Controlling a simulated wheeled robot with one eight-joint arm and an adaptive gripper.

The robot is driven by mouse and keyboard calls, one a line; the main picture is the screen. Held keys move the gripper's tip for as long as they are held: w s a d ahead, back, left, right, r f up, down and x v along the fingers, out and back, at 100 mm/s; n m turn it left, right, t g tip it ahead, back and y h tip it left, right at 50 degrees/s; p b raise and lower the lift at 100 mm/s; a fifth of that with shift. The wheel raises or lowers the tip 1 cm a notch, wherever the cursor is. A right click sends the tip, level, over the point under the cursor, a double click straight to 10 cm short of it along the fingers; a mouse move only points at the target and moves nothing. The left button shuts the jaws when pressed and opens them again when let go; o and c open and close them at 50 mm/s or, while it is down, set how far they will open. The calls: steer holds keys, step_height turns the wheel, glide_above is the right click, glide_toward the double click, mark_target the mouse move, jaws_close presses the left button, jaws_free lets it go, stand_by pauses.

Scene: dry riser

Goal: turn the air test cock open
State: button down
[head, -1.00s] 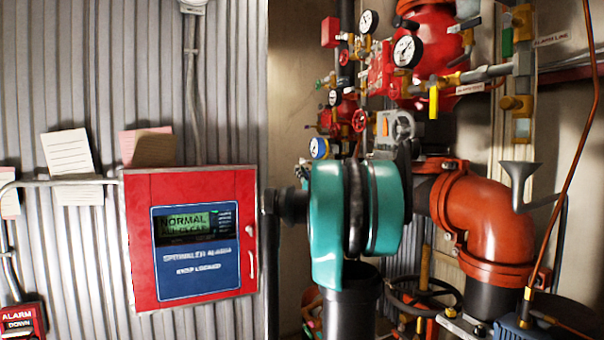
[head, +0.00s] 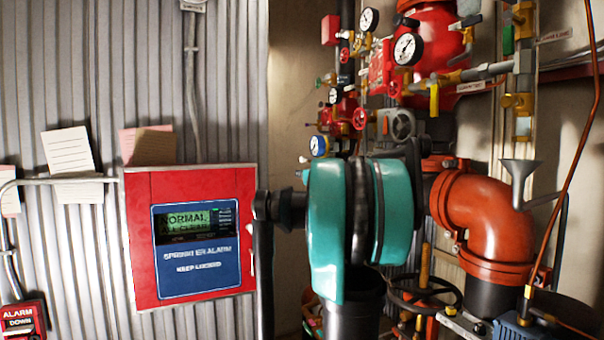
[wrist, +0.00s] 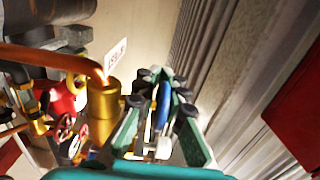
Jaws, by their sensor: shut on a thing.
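In the wrist view my gripper (wrist: 162,112) has its teal fingers and dark pads closed around a slim blue lever (wrist: 163,104). This lever appears to be the handle of the air test cock; the cock's body is mostly hidden by the fingers. A brass cylindrical fitting (wrist: 103,112) stands just left of the fingers, with a small white tag (wrist: 115,60) above it. The tag's lettering is too blurred to read. In the head view my teal arm covers the middle of the pipework, and I cannot make out the gripper or the blue lever there.
A large orange elbow pipe (head: 488,225) and a black handwheel (head: 422,292) are close to my arm. The red alarm panel (head: 140,240) is on the left wall.

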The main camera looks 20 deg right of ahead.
steer(key=shift+s+f+g, duration=0.15)
steer(key=shift+f+g, duration=0.25)
steer(key=shift+g, duration=1.05)
steer(key=shift+s+f+g, duration=0.15)
steer(key=shift+f+g, duration=0.3)
steer(key=shift+g, duration=1.05)
steer(key=shift+s+f+g, duration=0.15)
steer(key=shift+f+g, duration=0.25)
steer(key=shift+g, duration=1.05)
steer(key=c, duration=1.8)
jaws_free()
steer(key=shift+c, duration=0.2)
steer(key=shift+s, duration=0.1)
steer(key=v, duration=1.1)
steer(key=shift+r, duration=0.45)
steer(key=shift+s+a, duration=0.1)
steer(key=shift+s, duration=0.05)
